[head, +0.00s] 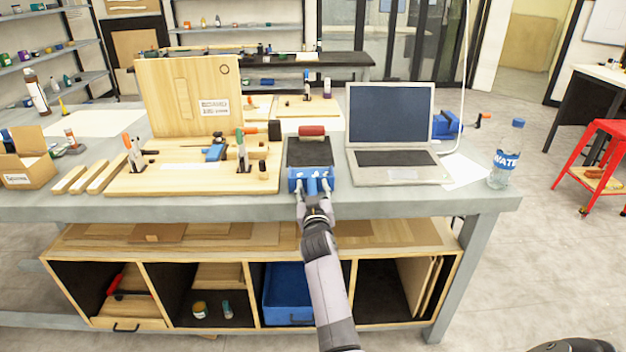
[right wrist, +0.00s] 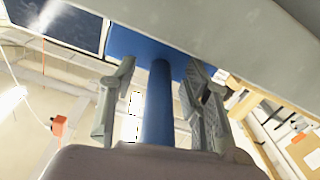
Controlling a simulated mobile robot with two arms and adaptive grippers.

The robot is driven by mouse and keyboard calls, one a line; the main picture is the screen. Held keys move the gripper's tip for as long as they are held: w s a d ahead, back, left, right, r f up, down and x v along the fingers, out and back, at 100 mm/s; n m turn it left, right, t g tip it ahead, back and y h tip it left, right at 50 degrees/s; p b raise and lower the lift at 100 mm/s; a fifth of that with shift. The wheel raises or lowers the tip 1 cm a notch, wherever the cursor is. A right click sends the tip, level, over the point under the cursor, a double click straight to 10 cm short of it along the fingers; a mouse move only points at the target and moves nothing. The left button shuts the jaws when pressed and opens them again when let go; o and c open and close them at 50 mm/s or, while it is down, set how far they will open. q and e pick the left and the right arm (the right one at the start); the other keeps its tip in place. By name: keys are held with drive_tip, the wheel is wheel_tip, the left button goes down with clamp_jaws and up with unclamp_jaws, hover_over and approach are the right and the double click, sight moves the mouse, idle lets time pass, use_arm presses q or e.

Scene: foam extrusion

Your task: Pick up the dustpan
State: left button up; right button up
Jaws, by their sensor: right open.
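The dustpan (head: 310,151), dark on top with a blue front, lies on the grey workbench (head: 400,202) between the wooden board and the laptop. My right gripper (head: 313,187) is at its near edge. In the right wrist view the blue handle (right wrist: 158,110) runs between the two spread fingers, with a gap on each side, and the blue body (right wrist: 135,45) is beyond the fingertips. The right gripper is open and holds nothing. My left gripper is not in view.
A laptop (head: 390,131) stands close to the right of the dustpan. A wooden board with clamps (head: 195,178) is close to the left. A red-handled object (head: 312,131) is just behind it.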

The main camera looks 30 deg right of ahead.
drive_tip(key=shift+s+a+r, duration=0.4)
drive_tip(key=shift+a+r, duration=0.1)
drive_tip(key=shift+c, duration=0.3)
drive_tip(key=shift+s+a+r, duration=0.15)
drive_tip(key=shift+c, duration=0.7)
drive_tip(key=shift+d+f, duration=0.2)
drive_tip(key=shift+f, duration=0.05)
drive_tip(key=shift+c, duration=1.3)
drive_tip(key=shift+w+f, duration=0.1)
drive_tip(key=shift+w, duration=0.1)
drive_tip(key=shift+c, duration=0.7)
drive_tip(key=c, duration=0.4)
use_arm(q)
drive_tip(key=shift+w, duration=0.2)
use_arm(e)
clamp_jaws()
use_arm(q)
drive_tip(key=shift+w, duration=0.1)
